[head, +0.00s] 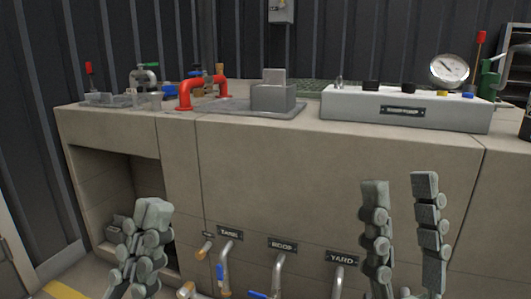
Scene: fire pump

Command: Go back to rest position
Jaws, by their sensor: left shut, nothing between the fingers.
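My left gripper (153,212) is at the lower left of the head view. Its grey fingers are together and hold nothing. It is in front of the open recess of the pump cabinet (300,170). My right gripper (400,180) is at the lower right, fingers pointing up and wide apart, with nothing between them. No contact with the cabinet shows for either gripper.
Metal pipes (279,272) with blue handles stick out low on the cabinet front, between my grippers. On top stand a red pipe (203,90), a grey block (272,97), a white control box (405,108) and a round gauge (449,70). A dark corrugated wall (150,40) is behind.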

